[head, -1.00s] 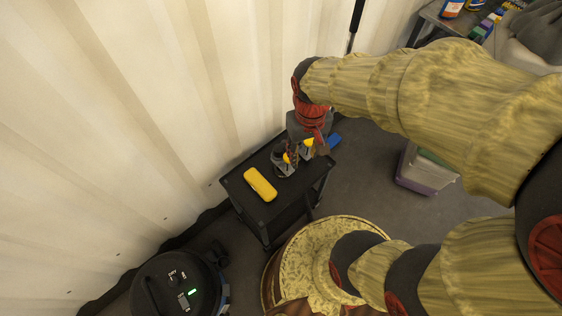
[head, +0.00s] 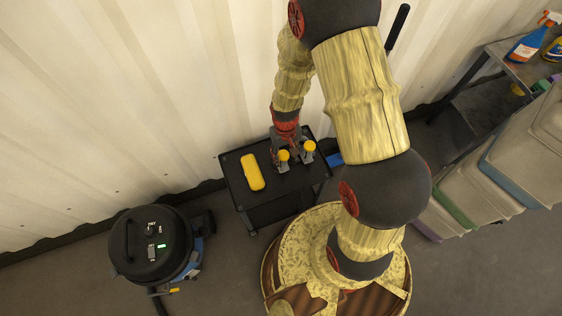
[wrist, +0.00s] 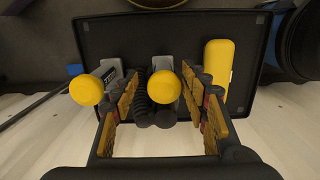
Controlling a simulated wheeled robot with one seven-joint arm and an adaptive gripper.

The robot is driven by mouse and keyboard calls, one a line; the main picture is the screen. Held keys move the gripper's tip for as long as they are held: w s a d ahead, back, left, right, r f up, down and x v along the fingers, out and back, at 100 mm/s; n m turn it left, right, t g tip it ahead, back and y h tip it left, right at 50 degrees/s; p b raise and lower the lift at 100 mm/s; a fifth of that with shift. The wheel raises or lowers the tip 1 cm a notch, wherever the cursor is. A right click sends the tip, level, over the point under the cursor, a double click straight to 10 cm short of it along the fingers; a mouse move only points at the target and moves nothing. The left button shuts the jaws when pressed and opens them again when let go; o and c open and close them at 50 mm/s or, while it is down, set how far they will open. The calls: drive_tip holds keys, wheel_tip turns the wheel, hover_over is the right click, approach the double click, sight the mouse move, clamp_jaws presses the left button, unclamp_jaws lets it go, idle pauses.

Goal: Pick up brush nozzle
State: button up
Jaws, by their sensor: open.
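Two small grey pieces with round yellow tops stand on a black cart top (head: 236,196). In the wrist view, one piece (wrist: 162,63) with its yellow top (wrist: 163,87) shows between my gripper's fingers. Dark ribbed or bristly parts (wrist: 143,88) are beside it, and I cannot tell clearly which of these is the brush nozzle. The other piece (wrist: 112,72) has a dark label and lies outside the left finger. My gripper (wrist: 167,101) is open, with its fingers on either side of the middle piece. In the head view my gripper (head: 287,150) is over the cart and partly hides the pieces.
A yellow oblong block (head: 252,172) lies on the cart, outside the right finger in the wrist view. The wall is close behind the cart. A black vacuum (head: 150,245) stands at left. Stacked bins (head: 500,165) and a shelf with spray bottles (head: 527,45) are at right.

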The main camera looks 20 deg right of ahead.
drive_tip(key=shift+w, duration=0.6)
drive_tip(key=shift+w+f+t, duration=0.1)
drive_tip(key=shift+t, duration=0.2)
wheel_tip(320, 180, down, 2)
drive_tip(key=shift+f+b, duration=0.25)
drive_tip(key=shift+b, duration=0.25)
drive_tip(key=f, duration=0.1)
drive_tip(key=f+b, duration=0.1)
drive_tip(key=f, duration=0.1)
drive_tip(key=f+b, duration=0.1)
drive_tip(key=f, duration=0.1)
drive_tip(key=shift+a, duration=0.25)
drive_tip(key=c, duration=0.3)
drive_tip(key=c, duration=0.8)
clamp_jaws()
